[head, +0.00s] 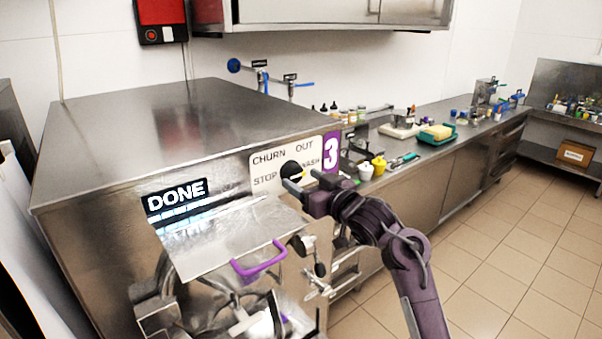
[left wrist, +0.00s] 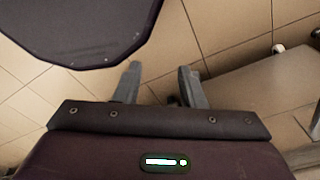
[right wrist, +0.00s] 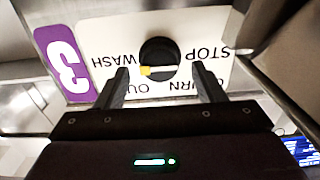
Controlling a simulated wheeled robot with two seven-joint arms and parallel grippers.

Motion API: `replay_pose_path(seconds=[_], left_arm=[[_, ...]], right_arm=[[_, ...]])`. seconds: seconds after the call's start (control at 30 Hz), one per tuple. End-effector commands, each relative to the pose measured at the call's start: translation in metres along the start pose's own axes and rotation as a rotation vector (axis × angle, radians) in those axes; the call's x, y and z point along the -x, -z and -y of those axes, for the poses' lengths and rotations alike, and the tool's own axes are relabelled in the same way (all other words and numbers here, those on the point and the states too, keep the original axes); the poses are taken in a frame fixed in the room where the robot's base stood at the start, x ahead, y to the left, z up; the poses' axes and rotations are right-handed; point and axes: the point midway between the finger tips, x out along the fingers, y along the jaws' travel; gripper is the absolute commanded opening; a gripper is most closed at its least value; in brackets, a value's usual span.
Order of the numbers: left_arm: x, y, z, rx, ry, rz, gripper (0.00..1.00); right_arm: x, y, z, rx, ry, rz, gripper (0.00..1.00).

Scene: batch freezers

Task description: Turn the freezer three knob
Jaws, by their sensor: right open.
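The freezer three knob (head: 290,170) is round and black, on a white plate (head: 265,161) marked CHURN, OUT, STOP and WASH, beside a purple "3" label. In the right wrist view the knob (right wrist: 160,52) has a pale bar with a yellow end at left, between WASH and OUT. My right gripper (head: 303,185) is at the plate. In the right wrist view its open fingers (right wrist: 160,72) stand either side of the knob's lower part; I cannot tell whether they touch it. My left gripper (left wrist: 158,70) is open and empty over the floor, outside the head view.
The freezer's display (head: 176,197) reads DONE. A metal chute with a purple handle (head: 259,261) juts out below the plate, left of my right arm. A steel counter (head: 440,151) with bottles and trays runs right. Tiled floor (head: 500,270) is clear.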

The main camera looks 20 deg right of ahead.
Motion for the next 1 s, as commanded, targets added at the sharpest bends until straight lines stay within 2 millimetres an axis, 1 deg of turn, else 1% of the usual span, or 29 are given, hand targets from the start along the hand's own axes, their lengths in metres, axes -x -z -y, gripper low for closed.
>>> replay_pose_path(seconds=[0.03,0.1,0.2,0.47,0.57,0.8,0.83,1.0], left_arm=[[0.005,0.000,0.000,0.000,0.000,0.000,0.36],[0.007,0.001,0.000,0.000,0.000,0.000,0.36],[0.008,0.001,0.000,0.000,0.000,0.000,0.36],[0.007,0.001,0.000,0.000,0.000,0.000,0.36],[0.007,0.001,0.000,0.000,0.000,0.000,0.36],[0.007,0.001,0.001,0.001,0.000,-0.001,0.36],[0.007,0.001,0.001,0.001,0.000,-0.001,0.36],[0.006,0.001,0.001,0.001,0.001,-0.001,0.36]], right_arm=[[-0.006,0.003,0.000,-0.002,0.000,-0.001,0.62],[-0.013,0.002,0.000,-0.002,0.000,0.000,0.62],[-0.017,0.001,0.000,0.000,-0.001,0.000,0.62],[-0.019,-0.001,0.000,0.001,-0.001,0.000,0.62],[-0.018,-0.001,0.000,0.001,-0.001,0.000,0.51],[-0.018,-0.001,0.000,0.001,-0.001,0.001,0.19],[-0.018,-0.001,0.000,0.001,-0.001,0.001,0.18],[-0.018,-0.001,0.000,0.011,-0.001,0.001,0.18]])
